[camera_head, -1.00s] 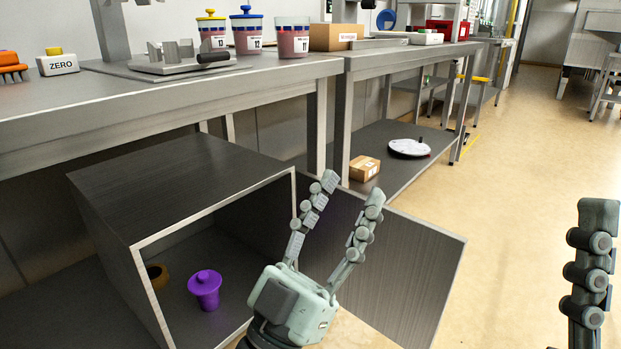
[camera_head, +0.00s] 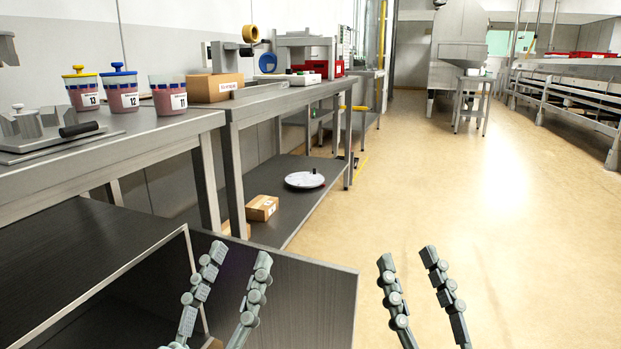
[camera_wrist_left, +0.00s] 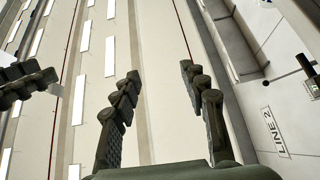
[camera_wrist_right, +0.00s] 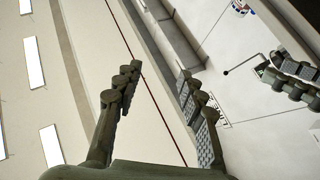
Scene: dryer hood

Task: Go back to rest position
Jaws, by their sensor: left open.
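My left gripper (camera_head: 238,262) is open and empty, its two fingers pointing up in front of the open door (camera_head: 300,296) of the dark dryer hood (camera_head: 75,262). In the left wrist view the left fingers (camera_wrist_left: 158,80) are spread with nothing between them. My right gripper (camera_head: 407,260) is to the right, over the floor, its fingers pointing up, apart and empty. In the right wrist view the right fingers (camera_wrist_right: 158,78) are also apart. The hood's inside is mostly hidden below the frame and behind the left gripper.
The bench (camera_head: 150,140) at left holds labelled tubs (camera_head: 122,92), a cardboard box (camera_head: 213,86) and a metal fixture (camera_head: 40,130). A lower shelf carries a round white disc (camera_head: 304,180) and a small box (camera_head: 262,207). The floor (camera_head: 440,180) at right is clear.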

